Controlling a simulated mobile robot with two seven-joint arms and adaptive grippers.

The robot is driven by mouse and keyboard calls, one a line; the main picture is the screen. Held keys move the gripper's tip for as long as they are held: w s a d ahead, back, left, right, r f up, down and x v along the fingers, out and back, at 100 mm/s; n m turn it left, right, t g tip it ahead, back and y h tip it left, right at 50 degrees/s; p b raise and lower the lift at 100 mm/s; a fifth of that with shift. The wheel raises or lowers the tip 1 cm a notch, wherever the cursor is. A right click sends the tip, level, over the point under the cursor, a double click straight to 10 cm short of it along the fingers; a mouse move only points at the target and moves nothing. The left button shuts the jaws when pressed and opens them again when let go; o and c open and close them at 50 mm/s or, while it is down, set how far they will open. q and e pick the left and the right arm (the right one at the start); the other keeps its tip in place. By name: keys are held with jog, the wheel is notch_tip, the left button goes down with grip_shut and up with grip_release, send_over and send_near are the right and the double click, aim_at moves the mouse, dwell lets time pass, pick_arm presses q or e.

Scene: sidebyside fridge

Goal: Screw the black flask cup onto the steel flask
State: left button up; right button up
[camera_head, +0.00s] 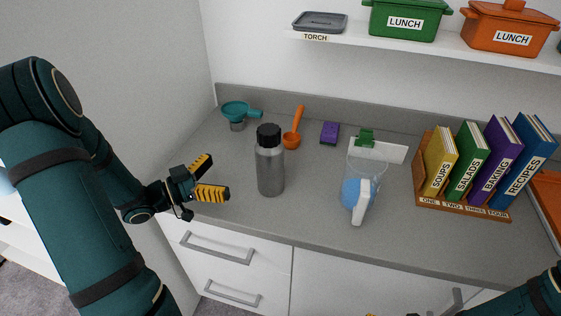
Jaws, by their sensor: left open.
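The steel flask (270,170) stands upright on the grey counter, left of centre. The black flask cup (268,136) sits upright on top of the flask; I cannot tell whether its thread is engaged. My left gripper (220,177) is open and empty, to the left of the flask, with its yellow-padded fingers pointing toward it. A gap shows between the fingertips and the flask. My right arm (520,303) enters at the lower right; only a yellow scrap of what may be its gripper shows at the bottom edge.
Behind the flask are a teal funnel (236,112), an orange scoop (294,130) and a purple sponge (330,132). A book rack (462,205) is farther right. The counter's front edge is near.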

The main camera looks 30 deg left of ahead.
aim_at(257, 160)
pick_arm(q)
jog(key=shift+w, duration=0.2)
jog(key=shift+s, duration=0.1)
jog(key=x, duration=0.8)
jog(key=shift+w+d+b, duration=0.1)
jog(key=shift+w+b, duration=0.2)
jog(key=shift+w, duration=0.05)
jog(key=shift+b+x, duration=0.3)
jog(key=shift+x, duration=2.3)
jog(key=shift+c, duration=0.3)
jog(key=c, duration=1.1)
